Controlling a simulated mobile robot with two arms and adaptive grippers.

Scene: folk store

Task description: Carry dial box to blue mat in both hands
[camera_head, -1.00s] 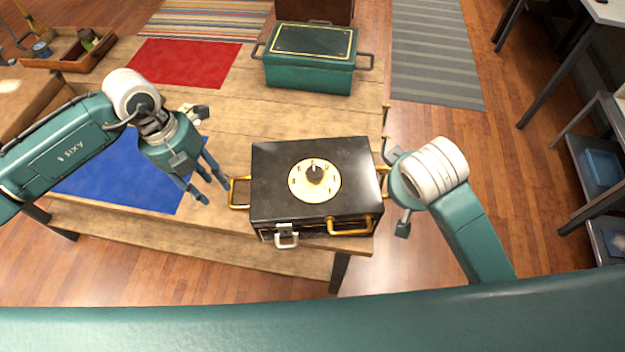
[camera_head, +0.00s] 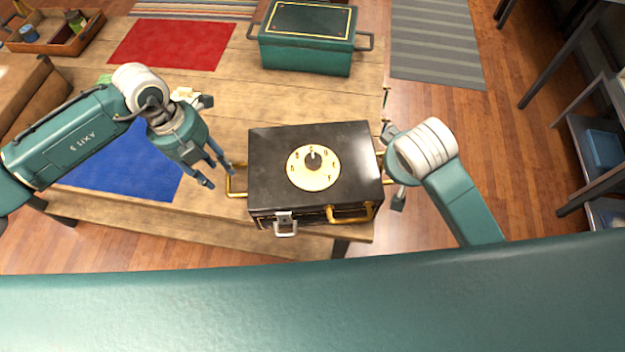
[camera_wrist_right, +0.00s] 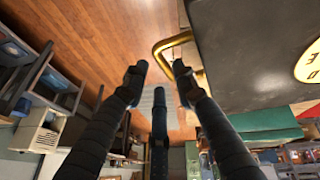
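The dial box (camera_head: 270,180) is black with a cream and gold dial on its lid, and stands upright at the table's front right. It has gold side handles; the left handle (camera_head: 231,186) shows clearly. My left gripper (camera_head: 220,176) is open and empty just left of that handle. My right gripper (camera_head: 391,165) is at the box's right side, partly hidden by its wrist. The right wrist view shows its fingers (camera_wrist_right: 158,75) spread, with the gold right handle (camera_wrist_right: 158,45) beyond the tips. The blue mat (camera_head: 125,165) lies left of the box, partly under my left arm.
A green lidded box (camera_head: 305,55) with side handles stands behind the dial box. A red mat (camera_head: 170,45) lies at the back left, beside a wooden tray (camera_head: 70,48) holding small items. A shelf unit (camera_head: 590,160) stands far right.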

